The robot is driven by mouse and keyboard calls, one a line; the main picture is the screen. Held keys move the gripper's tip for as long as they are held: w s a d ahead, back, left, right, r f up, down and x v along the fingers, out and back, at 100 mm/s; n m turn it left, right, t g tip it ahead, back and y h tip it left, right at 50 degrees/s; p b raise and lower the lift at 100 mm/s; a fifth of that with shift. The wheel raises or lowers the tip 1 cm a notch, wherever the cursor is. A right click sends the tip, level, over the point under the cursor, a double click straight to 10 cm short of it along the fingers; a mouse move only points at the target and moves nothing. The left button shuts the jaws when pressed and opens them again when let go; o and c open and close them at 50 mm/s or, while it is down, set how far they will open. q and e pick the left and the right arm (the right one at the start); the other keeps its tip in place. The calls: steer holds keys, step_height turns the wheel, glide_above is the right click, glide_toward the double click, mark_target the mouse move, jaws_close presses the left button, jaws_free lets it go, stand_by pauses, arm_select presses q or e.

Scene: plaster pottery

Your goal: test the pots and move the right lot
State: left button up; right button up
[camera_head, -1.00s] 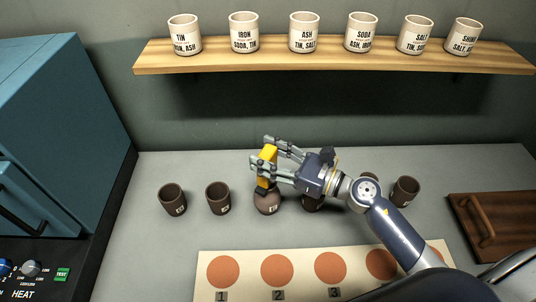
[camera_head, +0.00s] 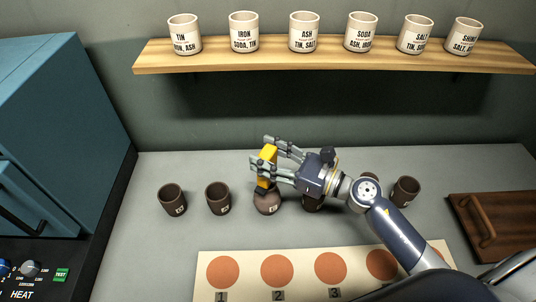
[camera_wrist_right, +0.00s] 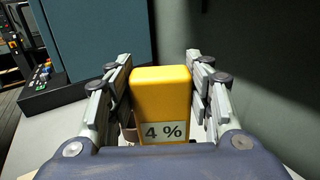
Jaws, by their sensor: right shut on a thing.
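My right gripper (camera_head: 268,160) is shut on a yellow meter (camera_head: 266,170), whose display reads "4 %" in the right wrist view (camera_wrist_right: 161,95). The meter's dark lower end is at the mouth of a brown pot (camera_head: 267,204); I cannot tell whether it touches. Two other brown pots stand to the left, a far left pot (camera_head: 173,199) and a second pot (camera_head: 218,198). Another pot (camera_head: 312,204) is partly hidden under my right gripper, and one (camera_head: 370,177) is mostly hidden behind my arm. A further pot (camera_head: 405,191) stands at the right. My left gripper is not in view.
A pale board (camera_head: 300,254) with numbered orange discs lies at the front, partly covered by my arm. A wooden shelf (camera_head: 335,62) holds several labelled white cups. A blue kiln-like cabinet (camera_head: 60,130) with a heat panel (camera_head: 35,271) is left; a brown wooden board (camera_head: 500,225) lies right.

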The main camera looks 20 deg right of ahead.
steer(key=shift+f, duration=0.1)
step_height(320, 180, up, 7)
steer(key=p, duration=0.6)
stand_by(0.6)
